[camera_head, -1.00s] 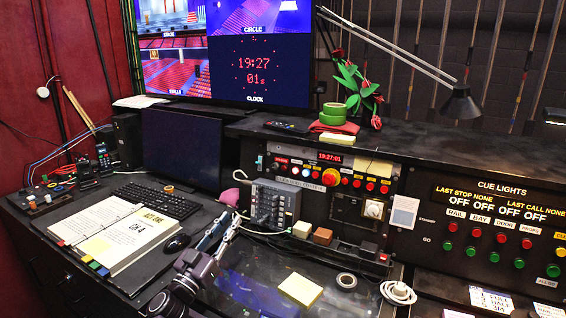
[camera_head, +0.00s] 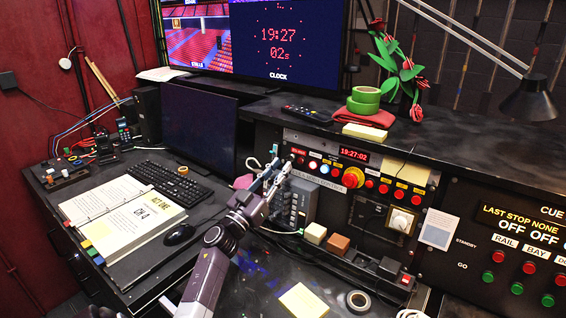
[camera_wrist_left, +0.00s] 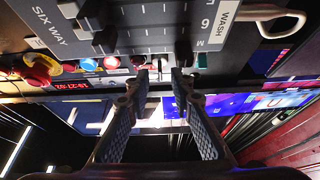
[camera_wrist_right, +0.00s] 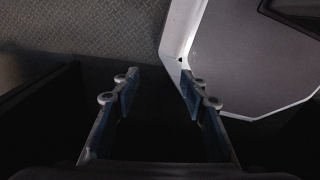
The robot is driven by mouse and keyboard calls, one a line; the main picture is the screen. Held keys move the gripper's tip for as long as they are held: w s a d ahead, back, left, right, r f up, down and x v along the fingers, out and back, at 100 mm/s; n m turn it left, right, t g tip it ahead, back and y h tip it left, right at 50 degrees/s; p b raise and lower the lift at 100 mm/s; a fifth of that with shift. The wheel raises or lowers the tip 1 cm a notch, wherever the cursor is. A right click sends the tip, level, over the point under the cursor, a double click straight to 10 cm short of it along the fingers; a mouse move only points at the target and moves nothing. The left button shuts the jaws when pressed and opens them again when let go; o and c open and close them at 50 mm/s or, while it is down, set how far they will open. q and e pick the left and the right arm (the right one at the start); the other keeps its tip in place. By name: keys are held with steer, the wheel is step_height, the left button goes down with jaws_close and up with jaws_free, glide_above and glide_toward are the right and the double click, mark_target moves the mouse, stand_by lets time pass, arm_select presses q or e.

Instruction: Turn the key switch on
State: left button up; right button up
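The control panel (camera_head: 325,170) holds a row of small controls, a red clock display and a large red knob on a yellow base. I cannot make out for certain which small control is the key switch. My left gripper (camera_head: 272,168) is in front of the panel's left end, above the grey fader box (camera_head: 303,200). In the left wrist view my left gripper (camera_wrist_left: 159,78) is open and empty, its fingertips pointing at the panel row (camera_wrist_left: 110,65). My right gripper (camera_wrist_right: 160,78) is open and empty in the right wrist view, over dark floor; it is not in the head view.
A monitor (camera_head: 200,125), keyboard (camera_head: 170,180) and open binder (camera_head: 125,215) are on the left. Green tape rolls (camera_head: 364,98) and a red rose (camera_head: 418,112) are on the shelf above. Small blocks (camera_head: 338,244) and a tape ring (camera_head: 360,301) lie in front.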

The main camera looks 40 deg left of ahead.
mark_target(287, 160)
arm_select(q)
steer(key=shift+x, duration=0.9)
steer(key=shift+w, duration=0.1)
jaws_close()
arm_select(e)
steer(key=shift+w+r, duration=0.25)
steer(key=shift+w, duration=0.35)
